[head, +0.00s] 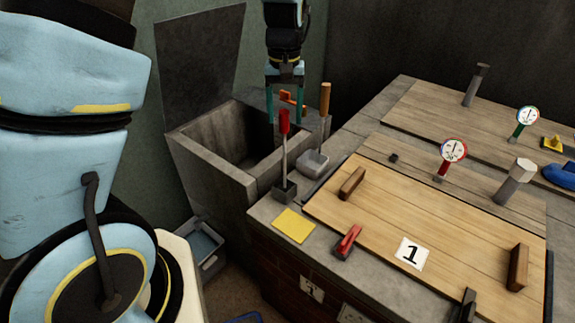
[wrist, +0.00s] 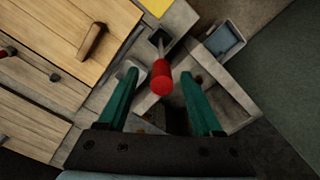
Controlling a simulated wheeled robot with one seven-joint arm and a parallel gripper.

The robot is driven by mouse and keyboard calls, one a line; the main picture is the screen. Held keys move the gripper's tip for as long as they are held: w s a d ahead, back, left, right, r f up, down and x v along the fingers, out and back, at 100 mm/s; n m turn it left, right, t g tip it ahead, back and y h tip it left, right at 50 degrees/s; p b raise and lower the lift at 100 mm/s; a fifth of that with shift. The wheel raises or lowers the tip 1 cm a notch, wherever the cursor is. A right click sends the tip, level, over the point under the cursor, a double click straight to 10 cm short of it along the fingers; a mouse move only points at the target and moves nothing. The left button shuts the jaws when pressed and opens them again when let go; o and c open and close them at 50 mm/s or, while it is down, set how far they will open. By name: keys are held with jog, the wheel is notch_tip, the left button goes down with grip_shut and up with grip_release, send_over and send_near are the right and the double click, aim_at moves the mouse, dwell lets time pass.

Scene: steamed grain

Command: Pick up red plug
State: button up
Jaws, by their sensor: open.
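My gripper (head: 286,117) points down, open, over the stone bin at the back. In the wrist view its teal fingers (wrist: 159,80) are apart. An upright lever with a red grip (head: 284,121) stands on the counter's corner; the grip overlaps the gripper in the head view. In the wrist view the red grip (wrist: 162,78) shows between the fingertips; I cannot tell whether it is between them or beyond them. A small red piece with a dark base (head: 348,242) lies at the counter's front edge. I cannot tell which red thing is the plug.
A stone bin (head: 188,141) has its lid (head: 200,55) raised. An orange-handled lever (head: 325,103) and a small grey tray (head: 312,163) stand beside it. A wooden lid (head: 440,215) with handles covers the counter. A red gauge (head: 453,150) stands behind it. A yellow card (head: 294,226) lies at the edge.

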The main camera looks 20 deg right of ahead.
notch_tip(320, 180, down, 7)
jog(key=p, duration=0.2)
jog(key=shift+r, duration=0.2)
jog(key=shift+a, duration=0.15)
grip_shut()
dwell(0.4)
dwell(0.8)
